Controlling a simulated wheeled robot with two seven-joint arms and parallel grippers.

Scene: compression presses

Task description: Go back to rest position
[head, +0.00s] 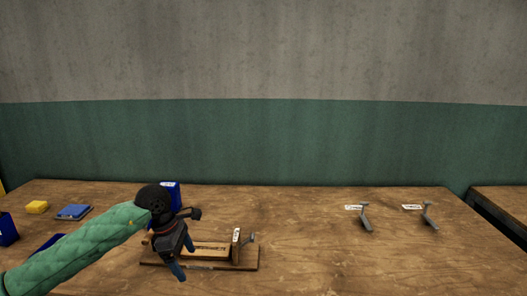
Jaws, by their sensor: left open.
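My left gripper (185,259) is open, with its two blue-tipped fingers apart and nothing seen between them. Its green-sleeved arm comes in from the left. It hangs in front of the left end of a wooden press board (215,265) on the table and hides part of it. A small metal clamp with a pale label (237,240) stands at the board's right end. I cannot tell whether the gripper touches the board. My right gripper is not in view.
Two more metal clamps (365,216) (428,215) stand at the right on the wooden table (320,255). The table between the board and the clamps is clear.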

